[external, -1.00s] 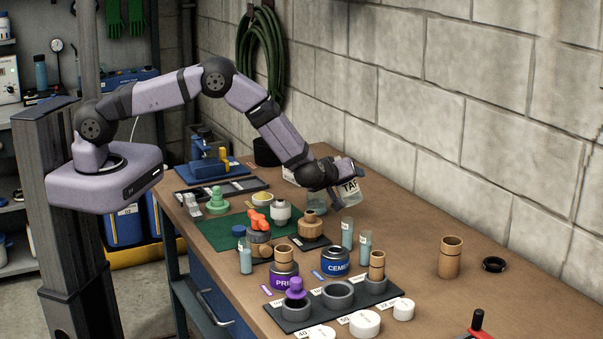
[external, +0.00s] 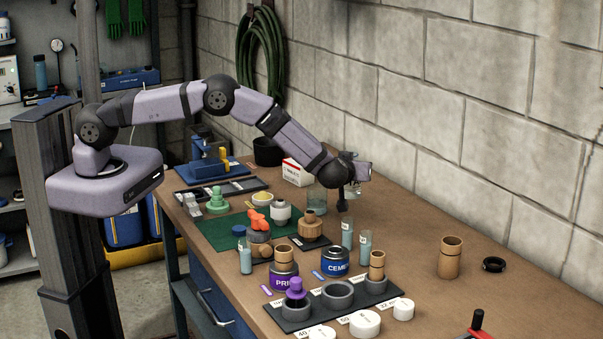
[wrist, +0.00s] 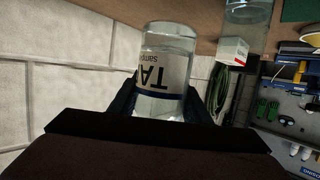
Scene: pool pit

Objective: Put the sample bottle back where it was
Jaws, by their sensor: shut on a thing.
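The sample bottle (wrist: 165,72) is clear, with a white label reading "TA… sample" and a dark blue band. My gripper (wrist: 162,108) is shut around it, a dark finger on each side in the wrist view. In the external view my gripper (external: 347,194) is above the bench near the wall, right of a clear glass jar (external: 317,200). The held bottle is mostly hidden behind my gripper there. The bottle's exact height above the bench is hard to tell. The jar also shows in the wrist view (wrist: 247,22).
A white-and-red box (external: 297,172) stands behind the jar. Two small vials (external: 347,233) (external: 365,243), a blue cement can (external: 335,263) and a wooden pot (external: 310,225) stand in front. The bench (external: 415,225) is bare right of the vials, up to a wooden cup (external: 450,258).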

